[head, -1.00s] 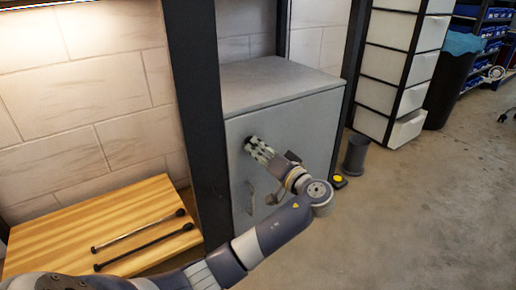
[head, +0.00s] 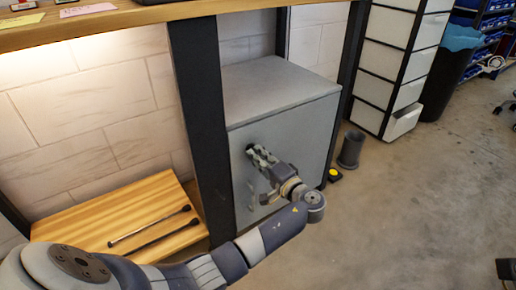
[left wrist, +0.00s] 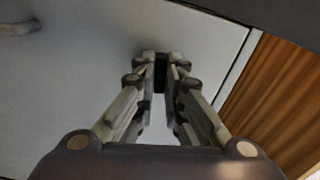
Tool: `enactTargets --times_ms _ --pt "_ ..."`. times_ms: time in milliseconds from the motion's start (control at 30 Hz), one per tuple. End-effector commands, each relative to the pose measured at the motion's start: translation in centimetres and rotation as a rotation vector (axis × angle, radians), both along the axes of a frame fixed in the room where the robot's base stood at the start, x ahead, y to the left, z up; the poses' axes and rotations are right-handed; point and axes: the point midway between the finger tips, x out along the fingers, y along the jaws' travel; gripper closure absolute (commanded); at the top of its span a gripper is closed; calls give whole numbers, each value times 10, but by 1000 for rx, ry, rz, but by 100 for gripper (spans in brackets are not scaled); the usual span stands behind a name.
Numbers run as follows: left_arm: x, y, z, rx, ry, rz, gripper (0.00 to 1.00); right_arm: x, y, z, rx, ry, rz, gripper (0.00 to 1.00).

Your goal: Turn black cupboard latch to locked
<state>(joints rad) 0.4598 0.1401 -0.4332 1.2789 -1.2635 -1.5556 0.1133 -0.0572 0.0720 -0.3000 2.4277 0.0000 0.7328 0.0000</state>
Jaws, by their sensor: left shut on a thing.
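The grey cupboard (head: 315,135) stands under the bench, its front door facing me. My left gripper (head: 256,152) reaches the upper left part of that door. In the left wrist view my left gripper (left wrist: 160,68) is shut on the black latch (left wrist: 160,76), a small dark piece between its fingertips against the grey door. The fingers hide most of the latch, so I cannot tell its exact angle. The door's grey handle (left wrist: 18,28) shows at the upper left of the left wrist view. My right gripper is not clearly in view.
A dark bench post (head: 202,130) stands just left of the cupboard. A wooden board (head: 95,215) with two dark-headed rods lies farther left. A grey cup-like bin (head: 351,150) and a yellow-topped black object (head: 334,175) stand on the floor to the right. The floor in front is open.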

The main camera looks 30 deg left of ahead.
Motion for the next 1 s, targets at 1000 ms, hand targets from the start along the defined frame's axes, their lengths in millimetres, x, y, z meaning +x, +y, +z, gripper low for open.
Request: enactTargets --times_ms 1000 --pt "0 0 -1 32 79 0 70 1 -1 -7 4 49 3 100"
